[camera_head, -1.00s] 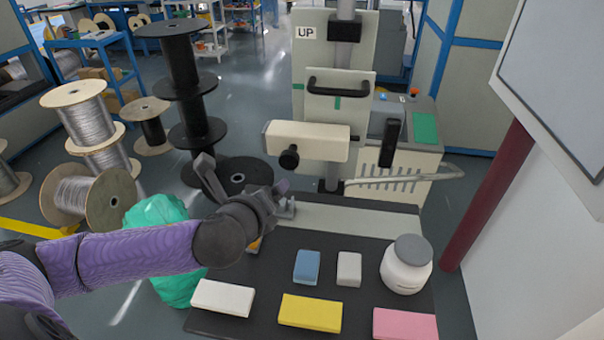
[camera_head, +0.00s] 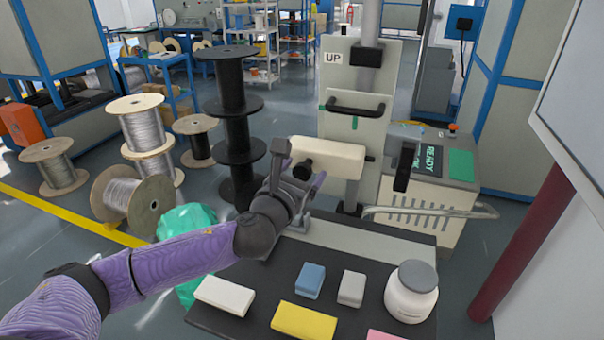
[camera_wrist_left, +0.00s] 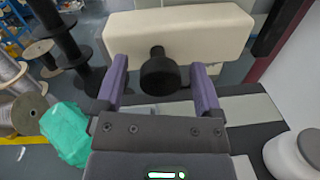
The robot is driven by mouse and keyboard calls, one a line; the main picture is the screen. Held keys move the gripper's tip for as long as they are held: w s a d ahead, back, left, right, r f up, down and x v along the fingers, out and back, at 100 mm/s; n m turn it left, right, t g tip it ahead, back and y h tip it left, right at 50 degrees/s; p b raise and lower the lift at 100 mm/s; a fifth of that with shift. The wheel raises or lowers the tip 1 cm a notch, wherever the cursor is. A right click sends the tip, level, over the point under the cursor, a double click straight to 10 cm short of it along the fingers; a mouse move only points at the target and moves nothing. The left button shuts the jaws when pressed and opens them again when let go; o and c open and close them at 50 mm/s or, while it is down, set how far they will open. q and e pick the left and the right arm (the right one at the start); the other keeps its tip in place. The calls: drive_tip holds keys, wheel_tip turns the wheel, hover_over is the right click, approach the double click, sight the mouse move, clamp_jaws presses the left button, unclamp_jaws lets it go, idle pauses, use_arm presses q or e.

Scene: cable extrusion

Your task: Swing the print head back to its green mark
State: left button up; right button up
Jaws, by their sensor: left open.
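The print head (camera_head: 328,157) is a cream block in front of the upright machine panel, and it also fills the top of the left wrist view (camera_wrist_left: 180,34). A black knob (camera_head: 303,170) sticks out from its front. My left gripper (camera_wrist_left: 158,67) is open, with one purple finger on each side of the knob (camera_wrist_left: 160,76), apart from it. In the head view the left gripper (camera_head: 301,176) is at the print head's near left end. A small green mark (camera_head: 355,123) shows on the panel below the black handle, and another green patch (camera_head: 331,97) shows left of it.
A white jar (camera_head: 411,293) stands on the dark table's right side. Blue (camera_head: 310,280), grey (camera_head: 351,288), white (camera_head: 225,295) and yellow (camera_head: 303,321) blocks lie on the table. A green bag (camera_head: 187,220) and cable spools (camera_head: 143,124) are left. A dark red post (camera_head: 520,240) is right.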

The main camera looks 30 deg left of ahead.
use_arm(q)
clamp_jaws()
use_arm(e)
drive_tip(key=shift+d, duration=0.1)
idle(0.3)
